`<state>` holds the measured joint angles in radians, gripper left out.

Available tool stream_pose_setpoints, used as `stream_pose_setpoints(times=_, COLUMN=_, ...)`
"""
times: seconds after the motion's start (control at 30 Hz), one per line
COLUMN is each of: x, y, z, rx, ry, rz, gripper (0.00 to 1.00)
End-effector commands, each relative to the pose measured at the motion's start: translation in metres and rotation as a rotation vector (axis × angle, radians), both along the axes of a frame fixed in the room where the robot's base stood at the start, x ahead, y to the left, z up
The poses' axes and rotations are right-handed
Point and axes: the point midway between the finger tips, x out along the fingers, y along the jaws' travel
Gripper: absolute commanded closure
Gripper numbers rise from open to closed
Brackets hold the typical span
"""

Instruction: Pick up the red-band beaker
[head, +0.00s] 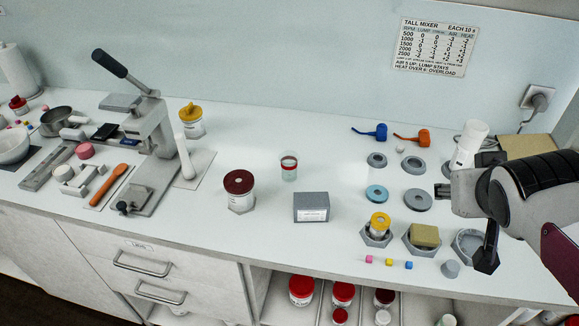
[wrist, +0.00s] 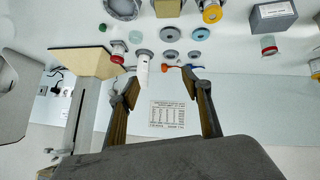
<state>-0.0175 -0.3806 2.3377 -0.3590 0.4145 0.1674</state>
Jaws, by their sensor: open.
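The red-band beaker (head: 289,167) is a small clear glass with a red band near its top. It stands upright on the white counter near the middle of the head view. It also shows in the wrist view (wrist: 269,46), at upper right, where the scene appears upside down. My gripper (wrist: 161,72) is open with nothing between its fingers. In the head view, my arm comes in from the right edge, well to the right of the beaker and apart from it.
A grey labelled box (head: 311,208) stands just in front of the beaker, and a dark-red-lidded jar (head: 239,190) to its left. Grey and blue discs, hex holders and a yellow-topped jar (head: 379,224) lie to its right. A lever press (head: 150,125) stands left.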

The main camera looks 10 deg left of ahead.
Motion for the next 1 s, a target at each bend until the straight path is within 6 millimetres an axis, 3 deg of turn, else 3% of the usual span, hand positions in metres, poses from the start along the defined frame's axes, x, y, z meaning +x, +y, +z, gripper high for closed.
stream_pose_setpoints(times=0.27, x=0.072, y=0.015, z=0.006, rx=-0.045, ry=-0.101, rz=0.099, gripper=0.52)
stream_pose_setpoints(times=0.5, x=0.126, y=0.04, z=0.003, rx=-0.058, ry=-0.179, rz=0.212, gripper=0.52)
stream_pose_setpoints(times=0.8, x=0.182, y=0.085, z=-0.014, rx=-0.038, ry=-0.253, rz=0.382, gripper=0.52)
stream_pose_setpoints(times=1.0, x=0.208, y=0.121, z=-0.034, rx=0.0, ry=-0.285, rz=0.507, gripper=0.52)
